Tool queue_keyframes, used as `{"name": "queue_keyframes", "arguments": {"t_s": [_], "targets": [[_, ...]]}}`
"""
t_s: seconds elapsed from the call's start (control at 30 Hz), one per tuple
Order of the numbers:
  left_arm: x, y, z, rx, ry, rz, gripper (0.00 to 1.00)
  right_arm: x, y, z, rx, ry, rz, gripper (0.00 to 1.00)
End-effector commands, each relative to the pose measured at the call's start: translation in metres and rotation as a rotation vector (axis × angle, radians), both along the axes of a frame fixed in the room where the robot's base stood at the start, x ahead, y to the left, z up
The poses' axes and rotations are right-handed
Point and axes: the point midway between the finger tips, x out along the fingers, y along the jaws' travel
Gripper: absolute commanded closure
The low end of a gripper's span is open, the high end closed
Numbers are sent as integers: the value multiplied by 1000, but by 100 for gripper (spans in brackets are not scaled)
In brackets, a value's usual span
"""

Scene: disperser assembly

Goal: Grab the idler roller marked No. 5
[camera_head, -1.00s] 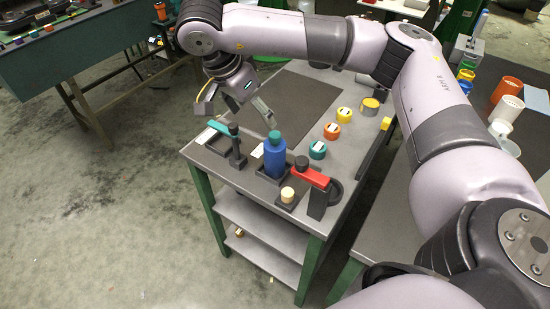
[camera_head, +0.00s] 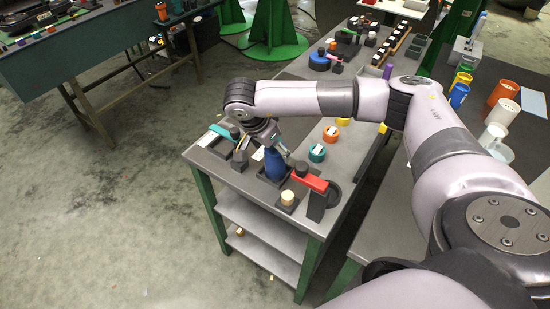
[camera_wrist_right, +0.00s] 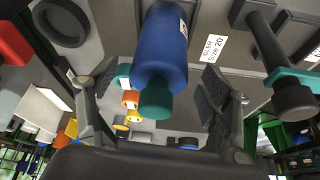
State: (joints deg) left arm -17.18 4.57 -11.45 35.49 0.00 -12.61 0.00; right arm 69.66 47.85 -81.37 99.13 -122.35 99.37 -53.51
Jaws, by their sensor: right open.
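A blue cylinder (camera_head: 274,166) stands in a dark square holder on the grey table. In the right wrist view the blue cylinder (camera_wrist_right: 164,45) has a teal top, and a white label shows on its side. My right gripper (camera_head: 264,152) is open, over the cylinder, with one finger on each side of it. In the right wrist view the open fingers (camera_wrist_right: 157,90) stand apart from it with gaps on both sides. No marking No. 5 is readable, so I cannot tell which part is the idler roller. My left gripper is not in view.
A red-topped dark stand (camera_head: 312,180) and a cream cylinder (camera_head: 288,196) stand close to the right. A teal-handled dark part stands at the left. Teal (camera_head: 317,153) and orange (camera_head: 331,134) round parts sit behind. Coloured cups (camera_head: 502,91) line the right side table.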

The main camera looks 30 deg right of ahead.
Motion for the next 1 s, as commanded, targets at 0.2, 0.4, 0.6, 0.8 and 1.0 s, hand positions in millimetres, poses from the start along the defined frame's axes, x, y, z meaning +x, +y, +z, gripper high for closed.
{"name": "queue_keyframes", "arguments": {"t_s": [0.2, 0.4, 0.6, 0.8, 1.0], "targets": [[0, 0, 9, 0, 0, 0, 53, 2, -9, -20, 0, 1, 0, 28], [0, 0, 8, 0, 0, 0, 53, 2, -9, -21, 0, -1, 0, 28], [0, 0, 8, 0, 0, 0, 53, 2, -9, -21, 0, 0, -1, 39], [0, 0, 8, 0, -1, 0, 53, 2, -9, -21, 0, 0, -1, 52], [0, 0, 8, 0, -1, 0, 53, 2, -9, -21, 0, 0, -1, 66]]}}
